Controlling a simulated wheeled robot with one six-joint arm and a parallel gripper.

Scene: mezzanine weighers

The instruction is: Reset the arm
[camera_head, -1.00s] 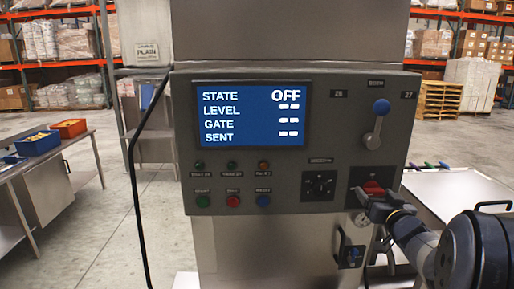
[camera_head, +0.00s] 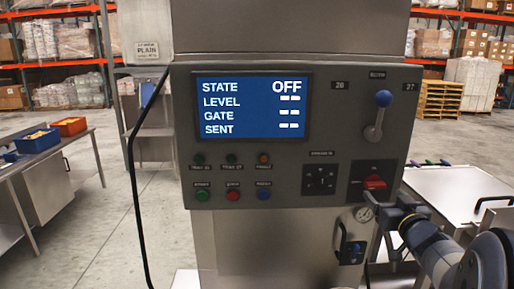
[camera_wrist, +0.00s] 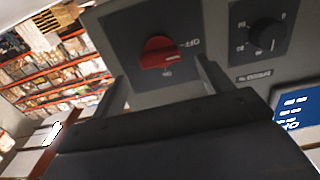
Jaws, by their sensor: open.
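My gripper (camera_head: 388,208) is in front of the machine's lower right, just below and right of the red rotary switch (camera_head: 375,183). In the wrist view its two fingers (camera_wrist: 162,85) stand apart with nothing between them. The red switch (camera_wrist: 160,53) shows beyond the fingertips, clear of them, on its dark plate. The grey control panel (camera_head: 230,172) has a blue screen (camera_head: 251,108) reading STATE OFF, with dashes for LEVEL, GATE and SENT.
The panel also carries a blue-knobbed lever (camera_head: 378,118), a black dial (camera_head: 320,180) and small coloured buttons. A steel table (camera_head: 470,195) stands at right, another with bins (camera_head: 38,141) at left.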

